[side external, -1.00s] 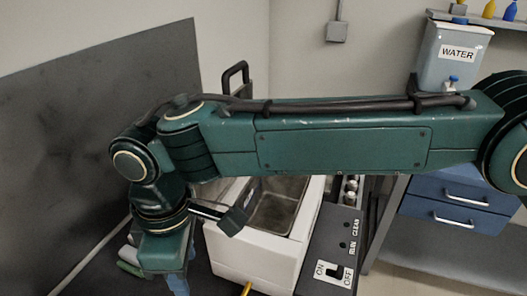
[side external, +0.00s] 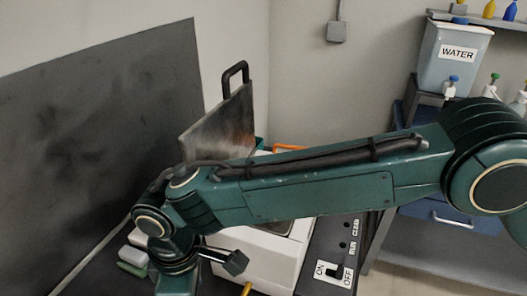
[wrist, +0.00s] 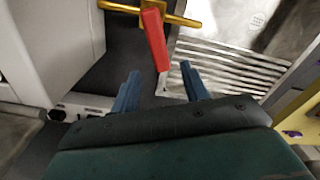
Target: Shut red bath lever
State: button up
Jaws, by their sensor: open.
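The red lever (wrist: 155,38) is a flat red bar on a brass pipe fitting (wrist: 178,19) in the wrist view. It extends from the pipe down toward my gripper. My gripper (wrist: 160,86) is open and empty, with its blue fingers below the lever's lower end, one to each side, and apart from it. In the side view, the fingers are out of frame below my wrist, and the red lever cannot be seen. A small yellow piece (side external: 247,288) shows at the front of the white bath (side external: 262,263).
A ribbed metal surface (wrist: 228,68) lies right of the lever in the wrist view; a white casing (wrist: 62,45) stands at left. In the side view, a metal plate with a black handle (side external: 235,72) stands behind my arm, and a switch panel (side external: 335,262) is at right.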

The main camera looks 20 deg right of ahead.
jog(key=shift+f, duration=2.9)
grip_shut()
